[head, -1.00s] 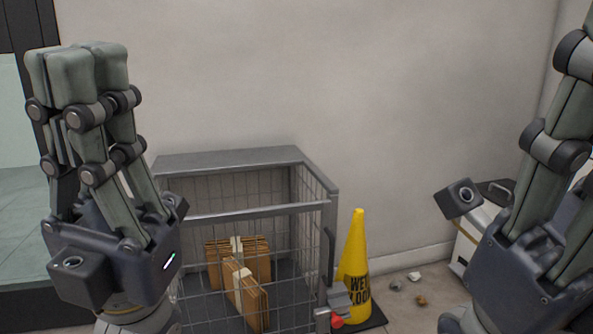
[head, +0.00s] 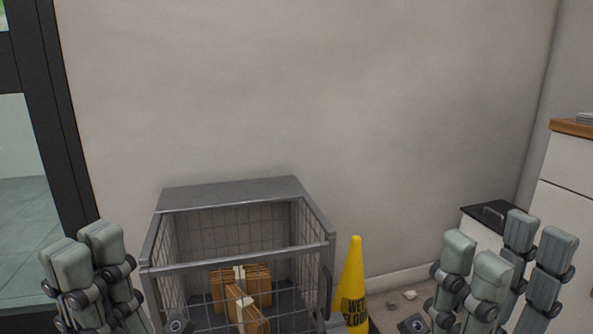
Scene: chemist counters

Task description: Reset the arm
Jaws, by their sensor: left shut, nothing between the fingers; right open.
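My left gripper (head: 88,256) is at the lower left, pointing up, with its grey-green finger pads close together and nothing between them. It stands in front and to the left of the wire cage. My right gripper (head: 507,252) is at the lower right, also pointing up, with its fingers spread apart and empty. It is in front of a low white cabinet. The lower parts of both arms are cut off by the bottom edge of the head view.
A grey wire cage (head: 232,195) stands against the wall with brown folded cardboard (head: 248,305) inside. A yellow wet floor cone (head: 352,285) is right of it. Small debris (head: 409,295) lies on the floor. A white cabinet (head: 480,228) and a wood-topped counter (head: 570,185) are at right.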

